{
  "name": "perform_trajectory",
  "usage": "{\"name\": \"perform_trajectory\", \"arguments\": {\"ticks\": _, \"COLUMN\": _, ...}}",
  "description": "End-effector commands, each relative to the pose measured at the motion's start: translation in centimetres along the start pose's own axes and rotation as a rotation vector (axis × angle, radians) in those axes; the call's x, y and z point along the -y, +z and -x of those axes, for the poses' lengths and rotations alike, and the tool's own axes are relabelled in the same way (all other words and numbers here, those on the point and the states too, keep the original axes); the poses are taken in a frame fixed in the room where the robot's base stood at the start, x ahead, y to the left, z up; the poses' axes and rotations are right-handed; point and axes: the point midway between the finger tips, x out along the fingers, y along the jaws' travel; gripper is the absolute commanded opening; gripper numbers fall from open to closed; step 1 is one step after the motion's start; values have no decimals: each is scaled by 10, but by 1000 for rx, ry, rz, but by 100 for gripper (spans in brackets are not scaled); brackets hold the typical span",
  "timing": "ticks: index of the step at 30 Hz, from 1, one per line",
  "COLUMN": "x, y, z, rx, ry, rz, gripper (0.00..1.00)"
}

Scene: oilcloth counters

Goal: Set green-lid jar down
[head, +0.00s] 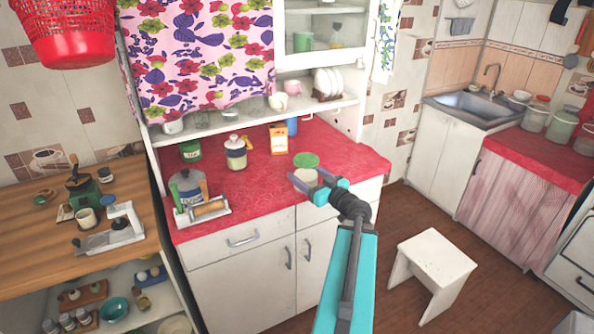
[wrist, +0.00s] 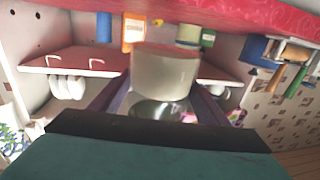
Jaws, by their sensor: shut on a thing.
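The green-lid jar (head: 305,176) is a pale, cloudy jar with a flat green lid on top. It is above the front right part of the red counter (head: 262,190). My gripper (head: 318,180) is shut around the jar from the front right. In the wrist view, which is upside down, the jar body (wrist: 165,72) sits between both fingers. Its base looks clear of the red surface there, so the jar seems held above the counter. The fingers and arm hide part of its lower side in the head view.
An orange box (head: 278,139), a white-lidded jar (head: 236,152) and a green tin (head: 190,150) stand farther back. A rack with a wooden roller (head: 205,210) is at front left. Bare red cloth lies between them and the jar. A white stool (head: 435,262) is on the floor.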

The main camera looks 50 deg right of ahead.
Motion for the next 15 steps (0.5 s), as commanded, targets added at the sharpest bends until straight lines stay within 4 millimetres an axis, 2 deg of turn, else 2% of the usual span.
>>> {"name": "perform_trajectory", "arguments": {"ticks": 15, "x": -3, "y": 2, "z": -6, "rx": -4, "ry": 5, "rz": 1, "gripper": 31}}
